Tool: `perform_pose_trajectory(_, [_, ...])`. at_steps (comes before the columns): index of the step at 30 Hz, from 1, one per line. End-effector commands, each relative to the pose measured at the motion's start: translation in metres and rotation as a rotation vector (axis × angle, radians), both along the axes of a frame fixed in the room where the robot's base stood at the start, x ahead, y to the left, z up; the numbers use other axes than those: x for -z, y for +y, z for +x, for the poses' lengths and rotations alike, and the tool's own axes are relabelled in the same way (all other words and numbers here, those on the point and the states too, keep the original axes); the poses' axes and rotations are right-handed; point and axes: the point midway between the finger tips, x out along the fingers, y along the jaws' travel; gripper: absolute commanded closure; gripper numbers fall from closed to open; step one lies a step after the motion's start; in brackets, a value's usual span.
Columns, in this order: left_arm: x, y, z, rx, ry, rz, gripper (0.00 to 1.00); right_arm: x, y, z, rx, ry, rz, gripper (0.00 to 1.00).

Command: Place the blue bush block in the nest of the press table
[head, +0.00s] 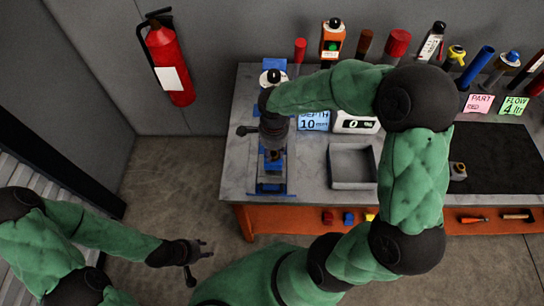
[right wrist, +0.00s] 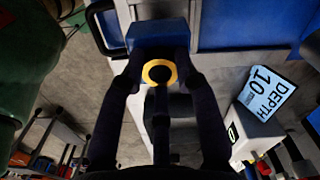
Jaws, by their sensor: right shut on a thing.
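The blue bush block (right wrist: 158,34) shows in the right wrist view between the fingers of my right gripper (right wrist: 158,62); a yellow ring (right wrist: 151,80) with a dark centre is in front of it. My right gripper is shut on the block. In the head view the right gripper (head: 273,150) is over the blue press (head: 270,187) at the bench's left end. My wrist hides much of the press, and I cannot make out its nest or whether the block touches it. My left gripper (head: 199,262) is open and empty, off the bench at lower left.
A grey open tray (head: 352,183) stands right of the press. A blue DEPTH 10 card (head: 314,121) and a white gauge box (head: 352,127) are behind it. Tools line the back edge. A dark mat (head: 500,158) covers the bench's right side. A fire extinguisher (head: 167,62) hangs on the wall.

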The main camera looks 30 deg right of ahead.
Motion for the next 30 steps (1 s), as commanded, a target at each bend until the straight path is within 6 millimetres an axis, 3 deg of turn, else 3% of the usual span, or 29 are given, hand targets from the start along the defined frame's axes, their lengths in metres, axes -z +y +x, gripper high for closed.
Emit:
perform_pose_trajectory(7, [0.002, 0.0, 0.0, 0.0, 0.0, 0.0, 0.6, 0.009, 0.0, 0.008, 0.001, -0.002, 0.0, 1.0])
perform_pose_trajectory(15, [0.007, 0.0, 0.0, 0.0, 0.0, 0.0, 0.6, 0.038, 0.0, 0.009, 0.002, -0.003, 0.0, 1.0])
perform_pose_trajectory(28, [0.011, 0.0, 0.0, 0.0, 0.0, 0.0, 0.6, 0.042, 0.0, 0.009, 0.002, -0.004, 0.0, 1.0])
perform_pose_trajectory(29, [0.011, 0.0, 0.0, 0.0, 0.0, 0.0, 0.6, 0.042, 0.0, 0.008, 0.001, 0.0, 0.0, 0.6])
perform_pose_trajectory(30, [0.01, 0.0, 0.0, 0.0, 0.0, 0.0, 0.6, 0.042, 0.0, 0.008, 0.001, 0.0, 0.0, 0.48])
